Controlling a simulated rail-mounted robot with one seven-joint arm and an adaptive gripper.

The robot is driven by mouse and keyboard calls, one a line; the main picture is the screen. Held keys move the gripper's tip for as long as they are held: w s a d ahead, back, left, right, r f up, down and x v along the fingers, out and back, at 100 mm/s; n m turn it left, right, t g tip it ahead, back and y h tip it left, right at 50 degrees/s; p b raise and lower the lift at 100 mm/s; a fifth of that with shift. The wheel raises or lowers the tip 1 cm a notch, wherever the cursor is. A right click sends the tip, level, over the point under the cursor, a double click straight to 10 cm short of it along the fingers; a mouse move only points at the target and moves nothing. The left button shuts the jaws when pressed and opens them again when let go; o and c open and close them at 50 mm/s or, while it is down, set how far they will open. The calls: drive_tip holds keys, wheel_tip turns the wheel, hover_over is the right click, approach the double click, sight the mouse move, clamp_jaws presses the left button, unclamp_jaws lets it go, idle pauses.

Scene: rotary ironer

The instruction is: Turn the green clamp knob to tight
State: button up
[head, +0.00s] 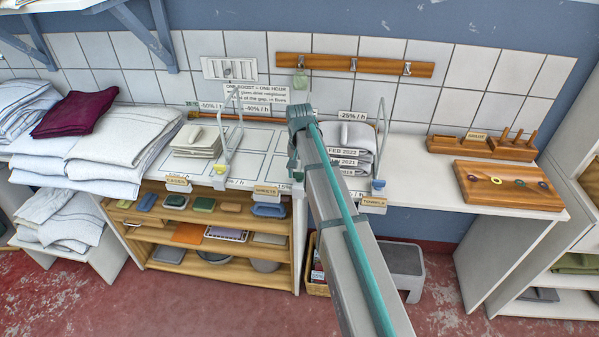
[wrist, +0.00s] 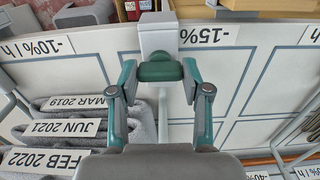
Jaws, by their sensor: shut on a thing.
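The green clamp knob (wrist: 160,72) shows in the wrist view at the upper middle, in front of a pale clamp block (wrist: 157,35) at the shelf edge. My gripper (wrist: 159,76) has one fingertip on each side of the knob and is shut on it. I cannot read any tight mark or the knob's turn angle.
Wire dividers stand on either side, one with a yellow knob (head: 219,168) and one with a blue knob (head: 379,184). Folded grey linen (head: 349,136) with dated labels lies close by. A wooden board (head: 507,185) is at right.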

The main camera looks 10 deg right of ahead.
sight(300, 173)
drive_tip(key=o, duration=1.2)
drive_tip(key=shift+c, duration=0.2)
drive_tip(key=shift+r, duration=0.15)
wheel_tip(300, 173, up, 12)
drive_tip(key=shift+f, duration=0.2)
